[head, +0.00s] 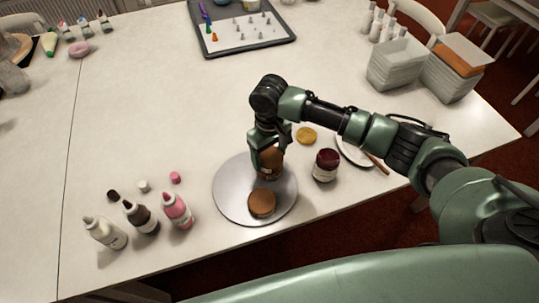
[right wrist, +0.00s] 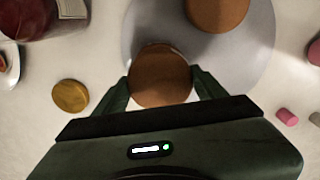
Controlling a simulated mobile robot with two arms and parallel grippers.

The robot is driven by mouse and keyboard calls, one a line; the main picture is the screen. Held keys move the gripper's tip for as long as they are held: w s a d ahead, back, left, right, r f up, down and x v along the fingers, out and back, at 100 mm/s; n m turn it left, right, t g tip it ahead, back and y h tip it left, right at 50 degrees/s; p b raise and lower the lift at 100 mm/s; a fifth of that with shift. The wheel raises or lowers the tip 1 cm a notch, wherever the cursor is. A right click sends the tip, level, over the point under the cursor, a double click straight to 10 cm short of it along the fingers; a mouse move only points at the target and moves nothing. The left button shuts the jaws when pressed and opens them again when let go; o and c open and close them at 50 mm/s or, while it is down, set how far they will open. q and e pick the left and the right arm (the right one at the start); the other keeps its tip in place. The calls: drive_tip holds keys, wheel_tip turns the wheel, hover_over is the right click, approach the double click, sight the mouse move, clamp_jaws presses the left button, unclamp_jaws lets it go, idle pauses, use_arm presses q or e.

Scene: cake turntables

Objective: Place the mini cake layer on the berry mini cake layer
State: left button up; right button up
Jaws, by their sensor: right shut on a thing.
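A round brown mini cake layer (head: 262,202) sits on the front part of the grey cake turntable (head: 229,190); it also shows at the top of the right wrist view (right wrist: 218,12). My right gripper (head: 267,158) is shut on a second round brown cake layer (right wrist: 160,75), behind the first one, over the back part of the turntable. The held layer is partly hidden by the fingers in the head view, and its height above the plate is hard to tell. No berry topping shows on either layer. My left gripper is not in view.
A dark red jar (head: 325,166) and its gold lid (head: 306,135) stand right of the turntable. A white plate (head: 354,150) lies farther right. Several squeeze bottles (head: 177,211) stand front left. A tray (head: 241,32) lies at the back. The table's left middle is clear.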

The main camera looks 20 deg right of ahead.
sight(269, 156)
drive_tip(key=shift+f, duration=0.3)
drive_tip(key=o, duration=1.4)
drive_tip(key=shift+f, duration=0.1)
drive_tip(key=shift+c, duration=0.2)
wheel_tip(269, 156, up, 12)
drive_tip(key=b, duration=0.1)
